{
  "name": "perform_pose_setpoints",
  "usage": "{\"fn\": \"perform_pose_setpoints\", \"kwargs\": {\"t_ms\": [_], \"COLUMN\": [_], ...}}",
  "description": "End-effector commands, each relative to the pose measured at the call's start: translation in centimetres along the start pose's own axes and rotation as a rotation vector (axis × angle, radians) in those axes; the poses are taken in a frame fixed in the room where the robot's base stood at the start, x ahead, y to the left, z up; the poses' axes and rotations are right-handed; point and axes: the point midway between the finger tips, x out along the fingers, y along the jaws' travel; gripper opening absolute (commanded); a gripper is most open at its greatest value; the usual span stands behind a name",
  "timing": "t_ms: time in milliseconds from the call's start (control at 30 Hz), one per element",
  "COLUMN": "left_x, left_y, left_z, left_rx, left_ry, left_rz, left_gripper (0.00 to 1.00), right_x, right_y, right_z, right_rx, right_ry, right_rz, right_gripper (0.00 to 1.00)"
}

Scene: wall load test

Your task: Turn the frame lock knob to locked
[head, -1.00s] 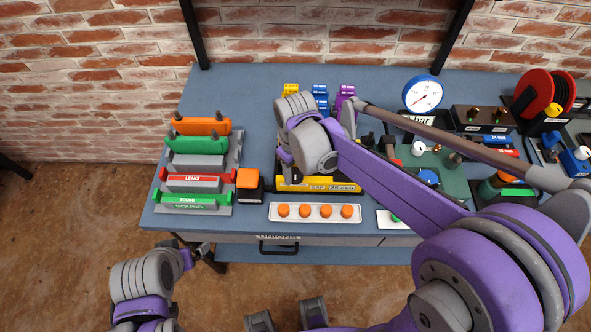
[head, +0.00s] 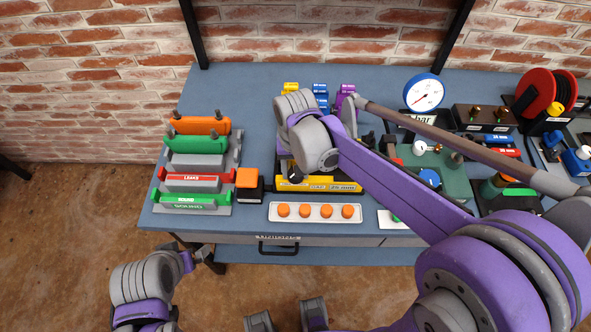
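A yellow frame (head: 320,184) marked 25 mm lies on the bench, partly covered by my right arm. A block with an orange top (head: 248,178) stands at its left end. I cannot make out a frame lock knob or its setting; the area behind my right wrist is hidden.
Orange, green and red bars sit on a grey rack (head: 233,160) at the left. A white strip with several orange buttons (head: 315,212) lies in front of the frame. A gauge (head: 423,93) and a red reel (head: 546,92) stand at the right. The back left of the bench (head: 235,92) is clear.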

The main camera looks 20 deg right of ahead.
Motion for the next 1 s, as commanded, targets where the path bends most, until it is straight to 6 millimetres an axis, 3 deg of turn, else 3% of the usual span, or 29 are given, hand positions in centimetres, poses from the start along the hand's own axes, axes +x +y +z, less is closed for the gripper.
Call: {"fn": "perform_pose_setpoints", "kwargs": {"t_ms": [600,1000], "left_x": [0.38,0.47], "left_y": [0.00,0.00], "left_z": [0.32,0.40], "left_rx": [0.000,0.000], "left_ry": [-0.002,-0.003], "left_rz": [0.000,0.000], "left_gripper": [0.98,0.98], "right_x": [-0.04,-0.06], "right_y": [0.01,0.01], "right_z": [-0.04,-0.05], "right_rx": [0.568,0.794], "right_ry": [0.001,0.002], "right_rz": [0.000,0.000], "right_gripper": [0.00,0.00]}}
